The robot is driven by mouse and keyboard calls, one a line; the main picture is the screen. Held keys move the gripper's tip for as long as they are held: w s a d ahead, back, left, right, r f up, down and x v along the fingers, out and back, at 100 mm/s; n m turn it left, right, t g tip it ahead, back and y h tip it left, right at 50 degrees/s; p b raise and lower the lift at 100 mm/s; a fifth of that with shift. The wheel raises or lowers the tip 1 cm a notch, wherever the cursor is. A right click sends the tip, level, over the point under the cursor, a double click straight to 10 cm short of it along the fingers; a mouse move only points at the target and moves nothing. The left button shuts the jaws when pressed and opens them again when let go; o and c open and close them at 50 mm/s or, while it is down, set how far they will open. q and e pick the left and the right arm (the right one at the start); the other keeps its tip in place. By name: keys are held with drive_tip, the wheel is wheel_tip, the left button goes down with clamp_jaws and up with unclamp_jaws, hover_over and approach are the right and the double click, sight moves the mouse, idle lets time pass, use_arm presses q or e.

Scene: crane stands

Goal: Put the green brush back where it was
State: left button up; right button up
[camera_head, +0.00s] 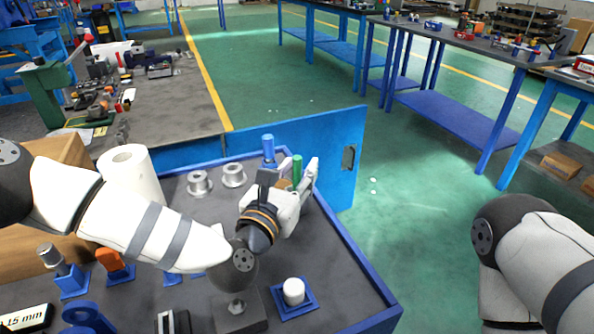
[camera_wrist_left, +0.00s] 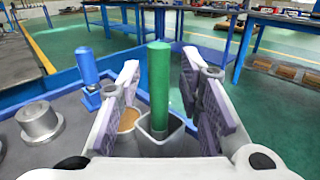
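The green brush (camera_head: 297,167) shows as an upright green cylinder near the back right corner of the blue-edged work table. In the left wrist view the brush (camera_wrist_left: 159,85) stands in a square grey cup (camera_wrist_left: 158,138). My left gripper (camera_wrist_left: 160,80) is open, with one finger on each side of the brush and visible gaps between. In the head view my left gripper (camera_head: 291,184) partly hides the brush and what is under it. My right arm is at the right edge of the head view, but its gripper is not in view.
A blue-handled piece (camera_head: 268,148) stands in a blue holder left of the brush. A small white-topped part in a blue square base (camera_head: 294,291) sits near the front.

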use_arm(q)
drive_tip(key=shift+r, duration=0.15)
drive_tip(key=shift+s+a+r, duration=0.1)
drive_tip(key=shift+s+r, duration=0.05)
drive_tip(key=shift+s, duration=0.15)
drive_tip(key=v, duration=1.1)
drive_tip(key=shift+s, duration=0.15)
drive_tip(key=shift+a, duration=0.1)
